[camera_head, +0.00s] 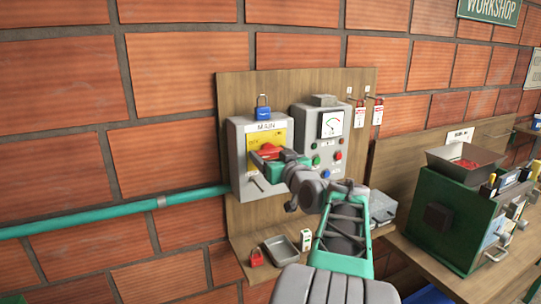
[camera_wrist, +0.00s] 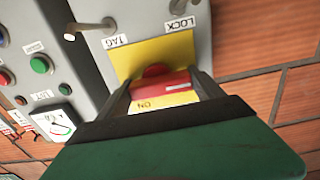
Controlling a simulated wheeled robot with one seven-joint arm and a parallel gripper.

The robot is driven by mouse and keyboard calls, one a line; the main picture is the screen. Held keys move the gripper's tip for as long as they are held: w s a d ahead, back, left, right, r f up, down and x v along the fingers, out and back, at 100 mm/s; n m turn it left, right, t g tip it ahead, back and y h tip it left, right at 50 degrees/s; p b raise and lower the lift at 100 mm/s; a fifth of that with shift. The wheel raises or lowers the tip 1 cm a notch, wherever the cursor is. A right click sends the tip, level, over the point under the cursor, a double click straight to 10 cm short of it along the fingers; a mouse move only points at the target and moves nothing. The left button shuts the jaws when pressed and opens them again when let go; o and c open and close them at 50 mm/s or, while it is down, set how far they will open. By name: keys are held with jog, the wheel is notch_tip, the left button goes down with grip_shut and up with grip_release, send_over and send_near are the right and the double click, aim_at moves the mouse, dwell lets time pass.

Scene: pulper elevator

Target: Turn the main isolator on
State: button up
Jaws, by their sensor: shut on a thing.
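The main isolator is a grey box (camera_head: 240,168) marked MAIN on a wooden board, with a yellow plate (camera_head: 279,134) and a red handle (camera_head: 267,150). My gripper (camera_head: 266,157) reaches it from the lower right. In the wrist view, which is upside down, the red handle (camera_wrist: 165,84) lies between the fingers of my gripper (camera_wrist: 165,95), which are shut on it. An ON label shows on the yellow plate (camera_wrist: 140,53) near the handle. My gripper hides part of the handle, and its exact angle is hard to tell.
A blue padlock (camera_head: 263,113) is at the box's top. A grey control panel (camera_head: 312,118) with a gauge and buttons stands close on the right. Below, a shelf holds a red padlock (camera_head: 256,258) and a metal tray (camera_head: 281,250). A green machine (camera_head: 450,215) stands at right.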

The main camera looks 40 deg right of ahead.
jog(key=shift+c, duration=1.2)
jog(key=shift+m+b, duration=0.3)
jog(key=m+b, duration=0.1)
jog(key=m, duration=0.1)
jog(key=shift+f+m+b, duration=0.1)
jog(key=shift+m+b, duration=0.2)
jog(key=m+b, duration=0.1)
jog(key=m, duration=0.9)
jog(key=shift+d+r+m, duration=0.1)
jog(key=shift+r+m, duration=0.2)
jog(key=shift+m, duration=0.1)
jog(key=shift+m+p, duration=0.8)
jog(key=shift+m, duration=1.2)
